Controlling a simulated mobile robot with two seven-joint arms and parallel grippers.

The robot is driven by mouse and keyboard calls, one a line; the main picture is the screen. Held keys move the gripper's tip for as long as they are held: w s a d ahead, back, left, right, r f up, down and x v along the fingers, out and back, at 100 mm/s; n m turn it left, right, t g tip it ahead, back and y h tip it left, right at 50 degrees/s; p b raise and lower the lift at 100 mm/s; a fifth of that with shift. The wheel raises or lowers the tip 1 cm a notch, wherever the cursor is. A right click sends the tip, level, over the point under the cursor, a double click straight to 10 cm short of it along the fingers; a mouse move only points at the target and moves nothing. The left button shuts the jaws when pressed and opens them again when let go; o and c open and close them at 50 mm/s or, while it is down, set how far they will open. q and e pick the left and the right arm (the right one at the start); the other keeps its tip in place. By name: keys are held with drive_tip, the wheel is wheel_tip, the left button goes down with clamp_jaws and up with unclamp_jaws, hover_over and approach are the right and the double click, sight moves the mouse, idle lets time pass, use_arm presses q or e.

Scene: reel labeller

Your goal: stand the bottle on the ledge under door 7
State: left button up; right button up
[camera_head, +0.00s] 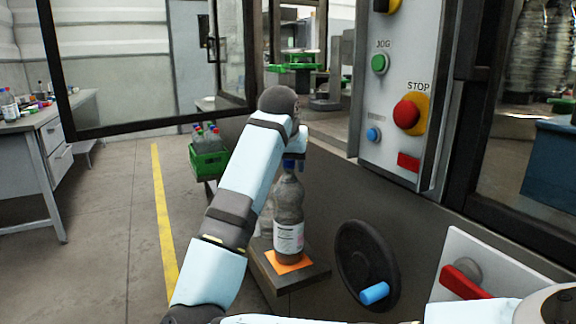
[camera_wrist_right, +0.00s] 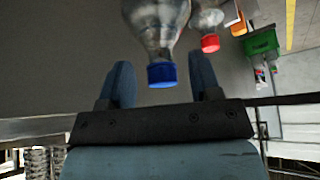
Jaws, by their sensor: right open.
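A clear bottle with a blue cap and white label (camera_head: 288,215) stands upright on an orange square (camera_head: 287,262) on a dark ledge (camera_head: 312,278) at the machine's side. My right gripper (camera_head: 292,160) is at the top of this bottle, partly hidden by my own arm. In the wrist view the right gripper (camera_wrist_right: 163,72) is open, with the blue cap (camera_wrist_right: 162,75) between its two fingers and a gap on both sides. No door number is readable. My left gripper is not in view.
A second bottle with a red cap (camera_wrist_right: 210,42) stands close behind, mostly hidden by my arm in the head view. A green crate of bottles (camera_head: 209,162) is further back. A black handwheel (camera_head: 352,250) and control panel (camera_head: 395,110) are to the right. Open floor lies left.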

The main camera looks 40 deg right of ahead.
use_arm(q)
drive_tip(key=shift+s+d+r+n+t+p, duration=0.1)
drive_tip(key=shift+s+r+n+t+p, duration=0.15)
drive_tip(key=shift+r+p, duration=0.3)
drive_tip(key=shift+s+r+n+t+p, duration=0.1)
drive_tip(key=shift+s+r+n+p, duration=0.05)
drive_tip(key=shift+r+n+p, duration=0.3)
use_arm(e)
drive_tip(key=v, duration=1)
drive_tip(key=shift+r, duration=0.2)
